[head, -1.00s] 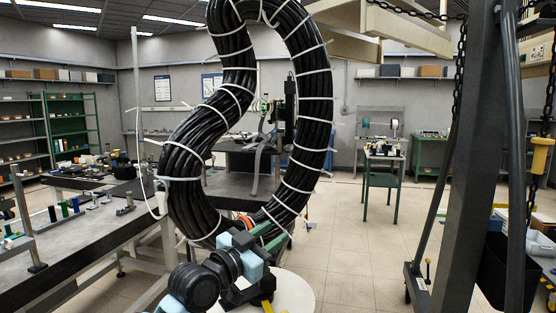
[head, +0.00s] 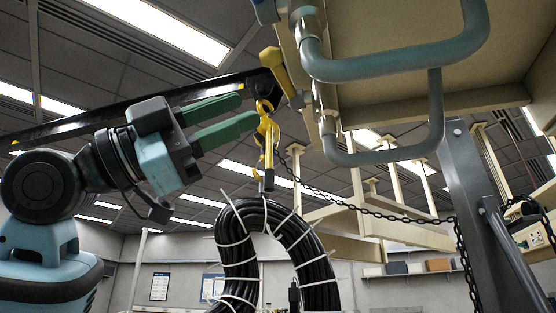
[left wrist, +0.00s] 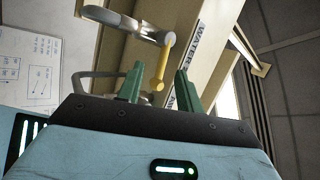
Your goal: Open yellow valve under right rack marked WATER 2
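A yellow valve handle (head: 284,77) hangs under the pale rack (head: 400,95), beside grey pipes. In the left wrist view the yellow handle (left wrist: 163,62) slants down from a grey pipe, and appears between my fingertips; whether they touch it I cannot tell. A label (left wrist: 194,42) on the rack beam there reads WATER; its number is not clear. My left gripper (head: 249,110) is open, its green fingers spread and pointing toward the handle from the lower left. My right gripper is not in view.
A yellow crane hook (head: 267,140) hangs just right of my left fingertips, above a black cable coil (head: 272,222). A dark boom (head: 110,112) passes behind my left arm. A chain (head: 385,212) and a grey post (head: 490,215) stand to the right.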

